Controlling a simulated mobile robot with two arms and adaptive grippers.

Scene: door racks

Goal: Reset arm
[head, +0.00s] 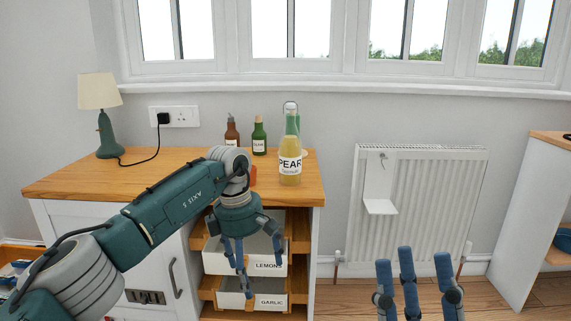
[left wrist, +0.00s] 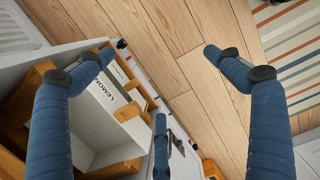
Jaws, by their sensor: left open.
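My left gripper (head: 255,266) hangs fingers-down in front of the cabinet's open rack in the head view. Its blue fingers are spread, and nothing is between them. In the left wrist view the spread fingers (left wrist: 158,78) frame bare floor, with the rack bins to the left. My right gripper (head: 415,268) shows only as blue fingers pointing up at the bottom right of the head view. They stand apart and empty; the rest of that arm is out of view.
A radiator (head: 440,200) is on the wall. A striped rug (left wrist: 290,45) lies on the floor.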

